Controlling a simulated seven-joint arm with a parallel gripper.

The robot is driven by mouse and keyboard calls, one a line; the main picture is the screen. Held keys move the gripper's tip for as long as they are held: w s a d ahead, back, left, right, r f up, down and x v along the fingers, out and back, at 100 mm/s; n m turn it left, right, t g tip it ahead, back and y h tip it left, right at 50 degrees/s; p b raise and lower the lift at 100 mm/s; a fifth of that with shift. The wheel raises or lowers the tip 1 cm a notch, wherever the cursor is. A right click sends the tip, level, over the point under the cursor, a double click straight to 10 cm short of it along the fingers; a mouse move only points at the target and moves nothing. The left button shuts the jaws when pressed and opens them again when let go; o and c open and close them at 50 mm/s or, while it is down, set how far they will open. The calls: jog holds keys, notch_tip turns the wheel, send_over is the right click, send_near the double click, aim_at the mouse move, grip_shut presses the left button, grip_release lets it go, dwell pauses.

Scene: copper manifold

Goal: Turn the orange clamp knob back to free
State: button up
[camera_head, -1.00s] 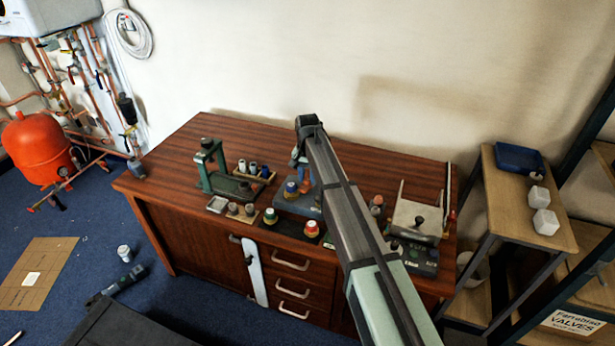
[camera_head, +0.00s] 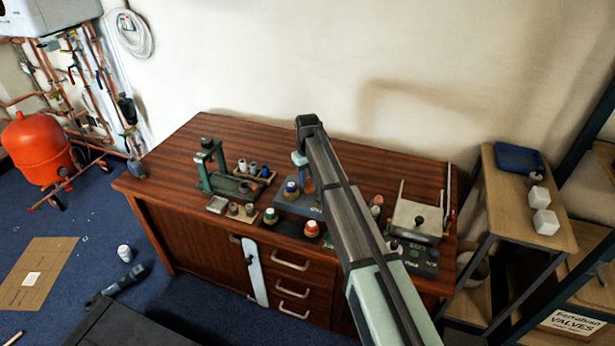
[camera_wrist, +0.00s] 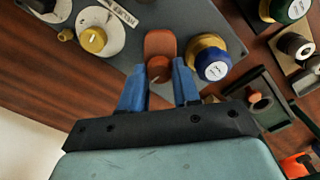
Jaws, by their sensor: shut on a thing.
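The orange clamp knob (camera_wrist: 160,70) shows in the wrist view between the two blue fingers of my gripper (camera_wrist: 165,82). The fingers are closed on its sides. A flat orange-brown piece (camera_wrist: 160,43) reaches out just beyond the knob, over the grey-blue fixture plate (camera_wrist: 138,95). In the head view my arm crosses the bench and hides much of the fixture (camera_head: 285,206). My gripper there is mostly covered by my arm, so its hold shows only in the wrist view.
A blue-capped fitting (camera_wrist: 212,65) stands close to the right finger in the wrist view. A yellow-capped part (camera_wrist: 93,39) sits on a white disc at upper left. A green press (camera_head: 207,165) stands left on the bench (camera_head: 165,165).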

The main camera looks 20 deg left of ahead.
aim_at(308, 179)
jog(key=shift+n, duration=0.6)
jog(key=o, duration=1.1)
jog(key=shift+c, duration=0.2)
notch_tip(308, 179, up, 14)
jog(key=shift+f, duration=0.1)
